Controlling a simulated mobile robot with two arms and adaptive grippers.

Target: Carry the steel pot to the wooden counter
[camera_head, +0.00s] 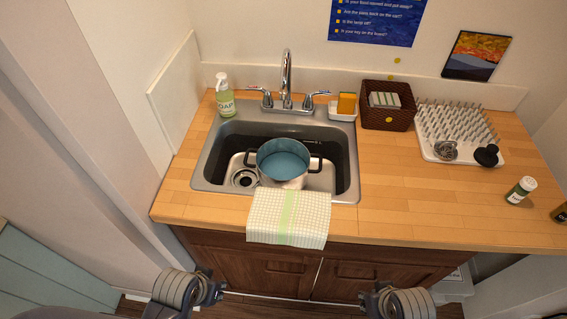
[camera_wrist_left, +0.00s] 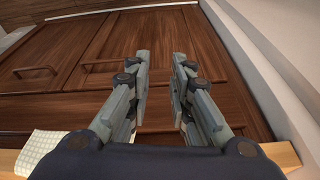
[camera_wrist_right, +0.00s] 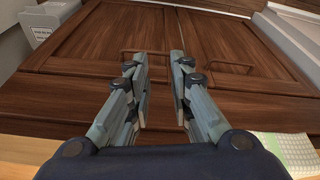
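The steel pot (camera_head: 284,166) stands upright in the sink, with a dark handle on each side and a blue-looking inside, perhaps water. The wooden counter (camera_head: 400,206) surrounds the sink and has its widest bare part to the right of it. My left gripper (camera_head: 210,287) is low in front of the cabinet, left of the pot and apart from it. Its fingers show parted and empty in the left wrist view (camera_wrist_left: 158,85). My right gripper (camera_head: 374,293) is low in front of the cabinet on the right. Its fingers are also parted and empty in the right wrist view (camera_wrist_right: 160,85).
A checked towel (camera_head: 262,222) hangs over the counter's front edge before the sink (camera_head: 205,170). A faucet (camera_head: 287,80) rises behind the pot.

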